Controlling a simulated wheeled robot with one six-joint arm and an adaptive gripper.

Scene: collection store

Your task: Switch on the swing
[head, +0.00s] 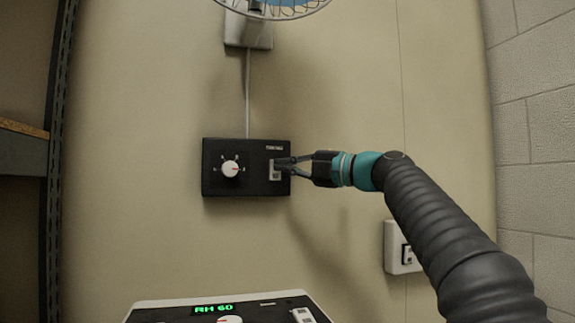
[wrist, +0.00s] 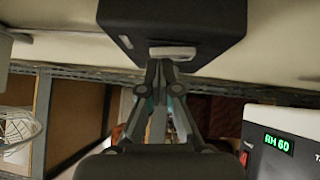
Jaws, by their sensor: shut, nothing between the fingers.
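A black control box (head: 246,184) is fixed to the wall in the head view, with a white dial (head: 230,169) on its left. A small pale switch (head: 275,174) is on its right side. My gripper (head: 284,163) comes in from the right, shut and empty, with its fingertips at the switch and partly covering it. In the wrist view the black box (wrist: 190,20) is at the top, and the pale switch (wrist: 172,52) lies just above my closed fingertips (wrist: 163,66). I cannot tell whether they touch it or which way it is set.
A wire-caged fan (head: 272,8) is at the top, with a cable (head: 248,90) running down to the box. A second unit (head: 170,313) with a green "RH 60" display (head: 213,309) stands below. A white wall switch (head: 393,246) is at lower right. A shelf (head: 22,150) is at left.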

